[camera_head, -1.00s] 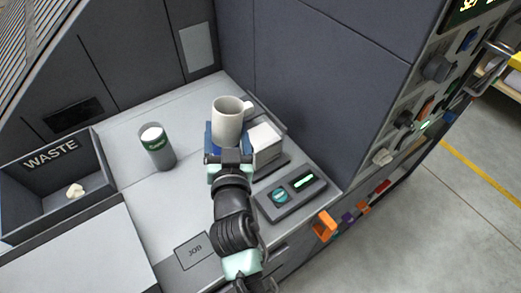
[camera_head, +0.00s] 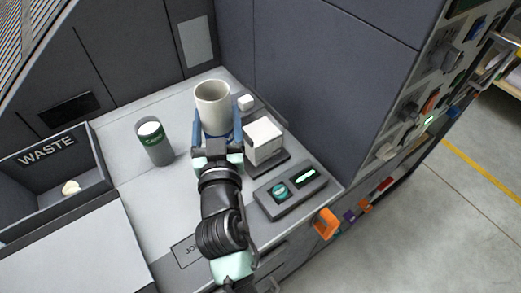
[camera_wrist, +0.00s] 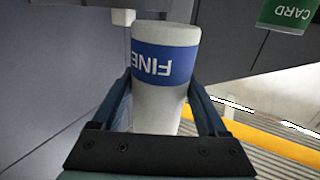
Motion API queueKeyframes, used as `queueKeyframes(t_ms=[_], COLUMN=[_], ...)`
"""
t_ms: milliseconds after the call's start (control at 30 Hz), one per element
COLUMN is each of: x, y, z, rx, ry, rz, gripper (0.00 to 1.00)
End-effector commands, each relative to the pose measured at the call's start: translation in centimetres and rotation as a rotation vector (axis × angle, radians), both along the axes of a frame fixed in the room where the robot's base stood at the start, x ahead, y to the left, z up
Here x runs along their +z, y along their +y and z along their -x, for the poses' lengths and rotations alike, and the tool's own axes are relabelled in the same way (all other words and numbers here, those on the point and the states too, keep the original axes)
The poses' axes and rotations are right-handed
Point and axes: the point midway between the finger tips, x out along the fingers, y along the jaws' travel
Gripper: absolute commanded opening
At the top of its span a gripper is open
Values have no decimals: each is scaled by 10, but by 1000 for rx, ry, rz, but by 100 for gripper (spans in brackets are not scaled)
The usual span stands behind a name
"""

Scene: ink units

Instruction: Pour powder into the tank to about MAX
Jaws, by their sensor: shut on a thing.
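A pale, open-topped cup (camera_head: 213,97) stands roughly upright in my gripper (camera_head: 218,118), above the back of the worktop. In the wrist view the cup (camera_wrist: 165,105) has a blue band with FINE on it, upside down in the picture. The blue fingers of my gripper (camera_wrist: 162,90) are shut on it from both sides. I cannot tell whether powder is inside. A white block-like container (camera_head: 264,138) on a dark base stands just right of my gripper; I cannot tell whether it is the tank. No MAX mark is readable.
A grey-green canister with a white top (camera_head: 153,142) stands to the left. The WASTE bin (camera_head: 48,152) holds a pale lump. A small white piece (camera_head: 246,102) lies behind the block. A control box (camera_head: 290,191) with a teal knob sits in front. A tall dark wall (camera_head: 310,80) bounds the right.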

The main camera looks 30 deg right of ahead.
Motion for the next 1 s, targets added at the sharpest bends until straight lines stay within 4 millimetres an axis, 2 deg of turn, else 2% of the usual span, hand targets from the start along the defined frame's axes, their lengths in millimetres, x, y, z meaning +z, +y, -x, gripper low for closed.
queueKeyframes(t_ms=[300, 500, 1000], x=[17, 25, 26], y=[29, 41, 42], z=[1, 1, 2], rx=[3, 1, 0], ry=[-4, -4, -3], rz=[1, -1, -1], gripper=[13, 13, 13])
